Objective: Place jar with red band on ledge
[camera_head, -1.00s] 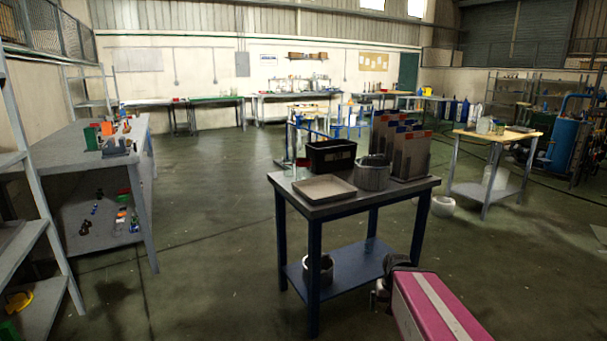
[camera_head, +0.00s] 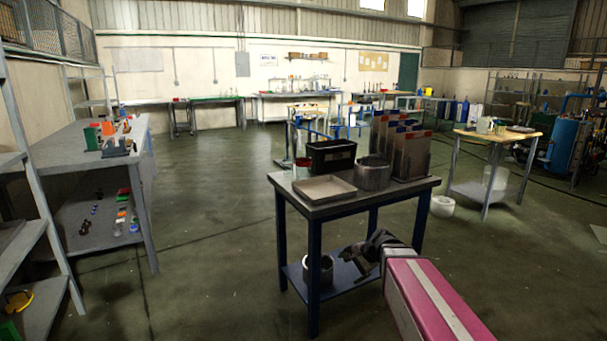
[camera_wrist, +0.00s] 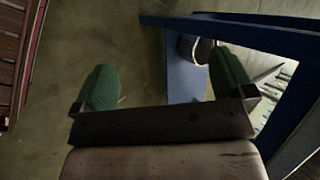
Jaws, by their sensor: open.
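My gripper (camera_head: 362,262) is in front of the lower shelf (camera_head: 345,285) of the dark-topped table with blue legs. In the wrist view its two green fingers (camera_wrist: 166,80) are spread apart, with nothing between them. A small clear, reddish item (camera_head: 302,169) stands at the tabletop's back left, beside the black bin; I cannot tell whether it is the jar with the red band. I cannot make out which surface is the ledge. A grey round pot (camera_head: 318,270) sits on the lower shelf, and a round vessel shows beyond the fingers in the wrist view (camera_wrist: 194,48).
The tabletop (camera_head: 330,208) carries a shallow tray (camera_head: 324,189), a black bin (camera_head: 331,156), a grey round container (camera_head: 373,174) and upright panels (camera_head: 402,150). A long grey bench (camera_head: 75,150) with small items stands at left. The floor between is clear.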

